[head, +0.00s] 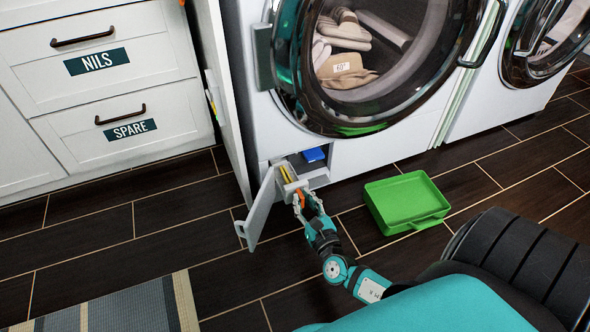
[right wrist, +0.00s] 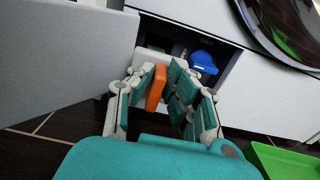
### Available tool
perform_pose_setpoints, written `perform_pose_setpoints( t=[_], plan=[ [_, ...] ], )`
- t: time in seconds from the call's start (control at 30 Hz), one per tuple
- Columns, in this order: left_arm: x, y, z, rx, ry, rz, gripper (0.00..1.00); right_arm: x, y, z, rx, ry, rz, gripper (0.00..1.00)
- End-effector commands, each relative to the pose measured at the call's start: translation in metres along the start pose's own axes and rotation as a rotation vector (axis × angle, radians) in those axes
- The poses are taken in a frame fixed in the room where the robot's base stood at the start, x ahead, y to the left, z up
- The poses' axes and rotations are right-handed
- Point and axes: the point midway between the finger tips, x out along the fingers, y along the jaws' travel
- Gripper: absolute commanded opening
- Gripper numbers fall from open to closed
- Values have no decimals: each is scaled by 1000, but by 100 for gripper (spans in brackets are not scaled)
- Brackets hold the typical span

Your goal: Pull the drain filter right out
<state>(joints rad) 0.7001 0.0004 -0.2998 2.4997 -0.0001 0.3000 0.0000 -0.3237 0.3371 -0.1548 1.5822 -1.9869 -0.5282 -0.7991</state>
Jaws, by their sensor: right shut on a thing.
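The drain filter's orange grip (right wrist: 156,88) stands between the fingers of my right gripper (right wrist: 160,85), which is shut on it. In the head view my right gripper (head: 306,203) is at the low opening under the washer door, with the orange grip (head: 299,197) partly hidden by its fingers. A pale front piece (head: 291,187) with yellow behind it shows just beyond the grip, at the opening. How much of the filter is inside the compartment (head: 318,174) is hidden. My left gripper is not in view.
The grey-white flap (head: 261,208) hangs open left of my right gripper. A blue piece (head: 314,155) sits inside the compartment on the right. A green tray (head: 432,222) lies on the floor to the right. A striped rug (head: 140,308) is at lower left.

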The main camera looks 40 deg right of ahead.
Motion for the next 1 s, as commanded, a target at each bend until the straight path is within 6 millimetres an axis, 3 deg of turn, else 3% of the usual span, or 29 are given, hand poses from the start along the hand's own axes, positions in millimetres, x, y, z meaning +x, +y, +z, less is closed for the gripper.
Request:
perform_pose_setpoints(
  t=[0.1, 0.3, 0.77, 0.8, 0.83, 1.0],
  plan=[
    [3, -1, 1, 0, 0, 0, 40, -20, 0, 0, -1, 3, 2, 0],
    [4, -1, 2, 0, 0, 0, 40, -38, 0, 0, 0, 0, 0, 0],
    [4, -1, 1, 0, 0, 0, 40, -42, 0, 0, 0, -1, 0, 0],
    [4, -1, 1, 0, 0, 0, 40, -42, 0, 0, 0, -1, 0, 18],
    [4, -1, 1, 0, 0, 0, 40, -42, 0, 0, 0, -1, 0, 22],
    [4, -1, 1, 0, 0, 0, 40, -42, 0, 0, 0, -1, 0, 23]
  ],
)
